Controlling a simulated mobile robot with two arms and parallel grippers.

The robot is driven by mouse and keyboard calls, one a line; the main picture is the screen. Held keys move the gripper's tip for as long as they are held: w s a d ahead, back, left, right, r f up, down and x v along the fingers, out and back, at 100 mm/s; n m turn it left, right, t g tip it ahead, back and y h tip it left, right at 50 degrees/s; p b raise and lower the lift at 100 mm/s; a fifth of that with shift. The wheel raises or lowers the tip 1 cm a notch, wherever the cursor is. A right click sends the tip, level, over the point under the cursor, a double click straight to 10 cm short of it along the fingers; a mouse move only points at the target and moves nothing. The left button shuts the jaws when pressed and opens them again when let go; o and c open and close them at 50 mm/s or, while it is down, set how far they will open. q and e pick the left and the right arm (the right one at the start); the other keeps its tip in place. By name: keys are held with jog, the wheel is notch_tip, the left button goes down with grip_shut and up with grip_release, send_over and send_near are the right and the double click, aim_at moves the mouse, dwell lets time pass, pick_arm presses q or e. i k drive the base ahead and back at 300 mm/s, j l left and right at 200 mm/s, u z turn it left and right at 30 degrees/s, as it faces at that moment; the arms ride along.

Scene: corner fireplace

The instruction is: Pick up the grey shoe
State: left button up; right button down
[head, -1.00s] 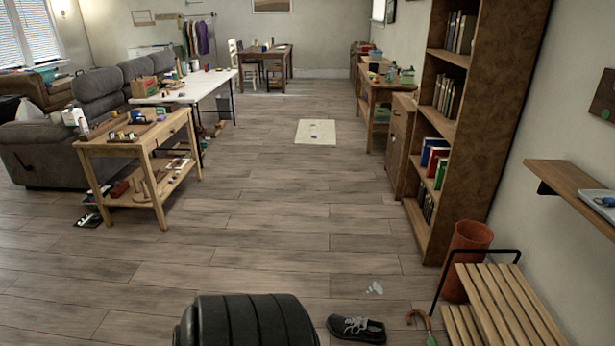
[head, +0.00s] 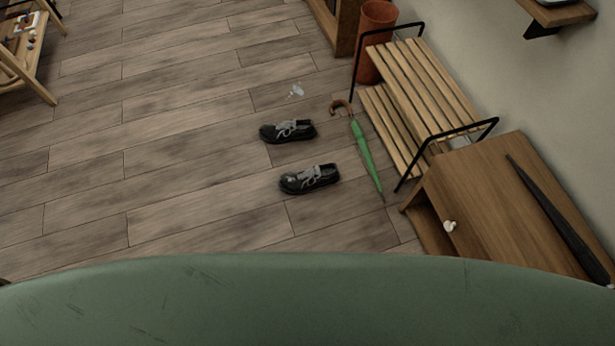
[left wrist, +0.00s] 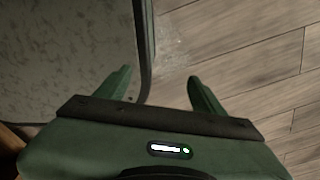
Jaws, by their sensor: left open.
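Two dark shoes with grey laces lie on the wooden floor in the head view. The farther shoe (head: 287,131) and the nearer shoe (head: 309,179) are apart, both with soles down. Both look black to dark grey, so I cannot tell by colour which is the grey one. My left gripper (left wrist: 160,90) shows only in the left wrist view, with its two green fingers spread and nothing between them. No shoe shows in that view. My right gripper is in neither view.
A green umbrella (head: 363,153) lies right of the shoes, beside a slatted rack (head: 425,80). An orange-brown bin (head: 375,40) stands behind; a wooden cabinet (head: 500,205) is at right. A small pale patch (head: 296,90) marks the floor. Floor left of the shoes is clear.

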aim_at(297, 183)
jog(key=i+j+u, duration=0.2)
jog(key=u, duration=0.2)
jog(key=i+j+u, duration=0.25)
jog(key=u, duration=0.15)
jog(key=i+j+u, duration=0.25)
jog(key=u, duration=0.15)
jog(key=i+j+u, duration=0.2)
jog(key=i, duration=0.2)
jog(key=i+j+u, duration=0.15)
jog(key=i, duration=0.3)
jog(key=i+z, duration=0.2)
jog(key=z, duration=0.25)
jog(key=i+z, duration=0.2)
jog(key=z, duration=0.2)
jog(key=i+j+z, duration=0.15)
jog(key=z, duration=0.3)
